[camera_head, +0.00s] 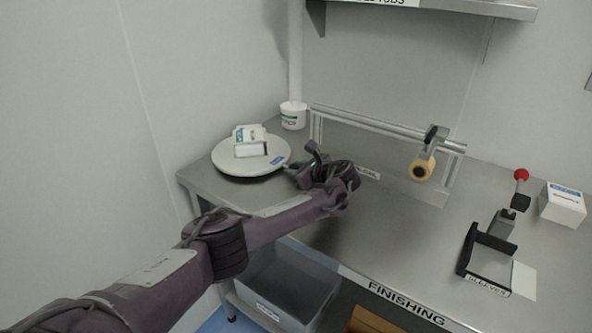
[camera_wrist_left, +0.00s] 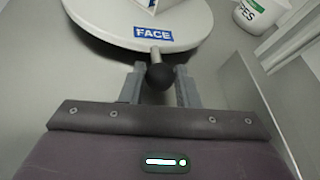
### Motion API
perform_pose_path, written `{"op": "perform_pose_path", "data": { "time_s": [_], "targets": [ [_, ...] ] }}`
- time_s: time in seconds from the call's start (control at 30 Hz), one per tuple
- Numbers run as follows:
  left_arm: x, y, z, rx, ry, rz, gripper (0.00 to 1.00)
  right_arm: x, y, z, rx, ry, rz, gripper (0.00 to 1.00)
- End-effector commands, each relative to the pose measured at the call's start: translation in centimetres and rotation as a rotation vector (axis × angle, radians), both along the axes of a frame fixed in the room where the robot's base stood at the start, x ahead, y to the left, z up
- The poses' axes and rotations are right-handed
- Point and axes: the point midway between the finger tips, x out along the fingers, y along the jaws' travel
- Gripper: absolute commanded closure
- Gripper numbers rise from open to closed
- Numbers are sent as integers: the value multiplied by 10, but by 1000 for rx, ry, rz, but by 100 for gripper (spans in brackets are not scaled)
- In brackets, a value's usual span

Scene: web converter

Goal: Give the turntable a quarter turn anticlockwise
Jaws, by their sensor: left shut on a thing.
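The turntable (camera_head: 222,162) is a round, pale disc at the back left of the steel bench. It also shows at the top of the left wrist view (camera_wrist_left: 95,22), with a blue FACE label (camera_wrist_left: 153,32) on its near rim. A short rod with a black ball knob (camera_wrist_left: 160,76) sticks out from the rim beside the label. My left gripper (camera_head: 290,166) is at the turntable's right side, its fingers (camera_wrist_left: 160,88) shut on the knob. A white box (camera_head: 250,149) sits on the turntable. My right gripper is out of view.
A white tub (camera_head: 293,116) stands behind the turntable. A metal frame with a tape roll (camera_head: 422,167) stands right of my gripper. Farther right are a black sleever stand (camera_head: 487,250), a red-knobbed lever (camera_head: 521,176) and a white carton (camera_head: 563,204). A grey bin (camera_head: 285,290) is below the bench.

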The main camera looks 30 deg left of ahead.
Motion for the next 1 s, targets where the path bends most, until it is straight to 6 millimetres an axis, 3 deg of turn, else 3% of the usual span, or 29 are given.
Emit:
{"op": "perform_pose_path", "data": {
  "time_s": [0.03,0.07,0.2,0.57,1.0],
  "targets": [
    [0,-1,0,-1,2,-3,100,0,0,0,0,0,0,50],
    [0,-1,0,-1,2,-3,70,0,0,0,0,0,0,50],
    [0,-1,0,0,1,-3,52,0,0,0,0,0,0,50],
    [-1,-5,2,0,0,-3,50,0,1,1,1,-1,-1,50],
    [-26,-61,26,0,0,-5,50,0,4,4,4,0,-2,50]
  ]
}}
